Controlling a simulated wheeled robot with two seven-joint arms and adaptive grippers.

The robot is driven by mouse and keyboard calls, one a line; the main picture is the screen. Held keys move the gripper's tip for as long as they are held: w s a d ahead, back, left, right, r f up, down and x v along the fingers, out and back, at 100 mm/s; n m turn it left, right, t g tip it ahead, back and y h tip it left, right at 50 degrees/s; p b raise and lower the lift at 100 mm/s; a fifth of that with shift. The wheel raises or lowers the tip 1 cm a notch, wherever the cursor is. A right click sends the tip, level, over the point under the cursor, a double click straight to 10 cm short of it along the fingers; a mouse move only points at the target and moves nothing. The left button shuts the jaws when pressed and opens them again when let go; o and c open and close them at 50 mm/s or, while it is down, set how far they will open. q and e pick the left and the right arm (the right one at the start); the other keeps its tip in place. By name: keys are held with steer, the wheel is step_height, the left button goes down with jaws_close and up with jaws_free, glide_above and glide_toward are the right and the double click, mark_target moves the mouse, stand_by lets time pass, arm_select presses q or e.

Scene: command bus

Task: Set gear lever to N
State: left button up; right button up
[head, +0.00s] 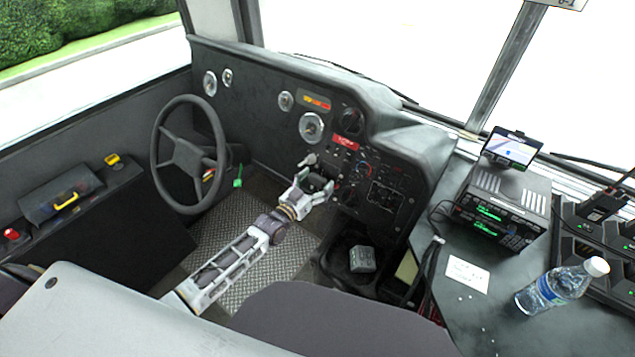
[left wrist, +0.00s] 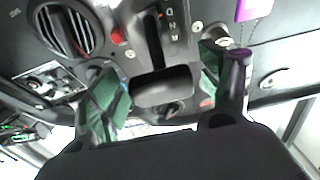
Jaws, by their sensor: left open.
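The gear lever (left wrist: 163,88) shows in the left wrist view, with a dark stem and a wide black T-shaped handle. Small letter marks (left wrist: 171,24) run beside its slot, too small to read surely. My left gripper (left wrist: 163,73) is open, its green-padded fingers on either side of the handle, with visible gaps. In the head view my left gripper (head: 317,180) is at the dashboard's lower panel and hides the lever there. I cannot tell which position the lever is in. My right gripper is not in view.
The steering wheel (head: 188,153) stands left of my left arm. The dashboard (head: 262,92) has gauges and switches close around the gripper. A seat back (head: 330,322) is in front. A water bottle (head: 556,288) and a radio unit (head: 500,208) are on the right counter.

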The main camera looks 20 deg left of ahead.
arm_select(q)
steer(key=shift+w+d, duration=0.1)
steer(key=shift+w, duration=0.1)
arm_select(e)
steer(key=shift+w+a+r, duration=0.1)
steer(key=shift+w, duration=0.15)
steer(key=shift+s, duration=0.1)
arm_select(q)
steer(key=c, duration=1.5)
steer(key=shift+o, duration=0.2)
steer(key=shift+w+r+p, duration=0.1)
steer(key=shift+r+p, duration=0.2)
steer(key=shift+p, duration=0.05)
steer(key=shift+w+d+r+p, duration=0.15)
steer(key=shift+w+r+p, duration=0.1)
steer(key=shift+r+p, duration=0.35)
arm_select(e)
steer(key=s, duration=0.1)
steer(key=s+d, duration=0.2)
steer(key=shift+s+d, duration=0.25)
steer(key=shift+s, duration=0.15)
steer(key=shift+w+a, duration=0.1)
